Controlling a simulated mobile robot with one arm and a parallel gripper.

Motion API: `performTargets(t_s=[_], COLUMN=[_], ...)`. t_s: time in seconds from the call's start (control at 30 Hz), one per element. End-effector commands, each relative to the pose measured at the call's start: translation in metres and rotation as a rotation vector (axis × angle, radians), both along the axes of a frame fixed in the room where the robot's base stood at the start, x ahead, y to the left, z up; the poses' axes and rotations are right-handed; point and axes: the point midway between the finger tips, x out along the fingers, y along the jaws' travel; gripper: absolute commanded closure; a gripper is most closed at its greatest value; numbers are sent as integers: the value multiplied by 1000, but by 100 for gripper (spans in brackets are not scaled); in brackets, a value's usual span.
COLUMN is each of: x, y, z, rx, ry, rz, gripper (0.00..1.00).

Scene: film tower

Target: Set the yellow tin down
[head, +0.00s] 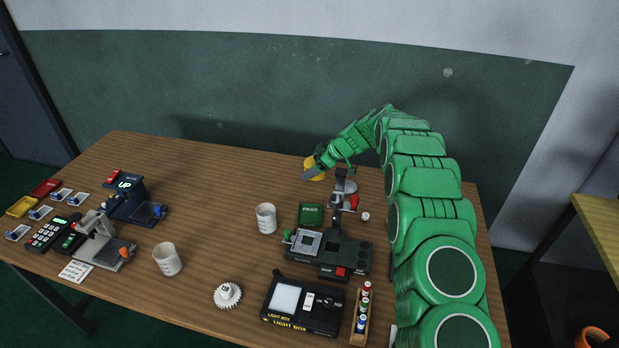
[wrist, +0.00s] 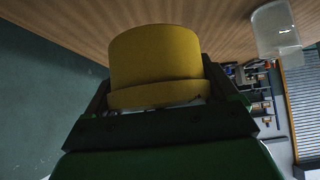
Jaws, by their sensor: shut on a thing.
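A round yellow tin (wrist: 155,62) sits between the jaws of my gripper (wrist: 158,95) in the wrist view, gripped around its sides. In the head view my gripper (head: 314,172) is over the back part of the wooden table (head: 225,170), with the yellow tin (head: 310,165) showing partly behind a finger. The tin appears to be held above the tabletop; the exact gap cannot be told. My arm reaches in from the right.
A white cup (head: 266,218) and a green box (head: 311,214) stand in front of the gripper. A dark machine (head: 335,250) with a raised post is to the front right. Another cup (head: 167,259) stands further left. The table's back middle is clear.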

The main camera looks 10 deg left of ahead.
Motion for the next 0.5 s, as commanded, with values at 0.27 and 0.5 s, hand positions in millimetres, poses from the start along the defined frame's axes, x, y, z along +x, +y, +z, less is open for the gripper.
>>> performTargets(t_s=[0.27,0.5], x=[16,28], y=[7,13], z=[-21,-36], rx=[0,1], ry=[-2,-4], rz=[-1,1], gripper=[86,86])
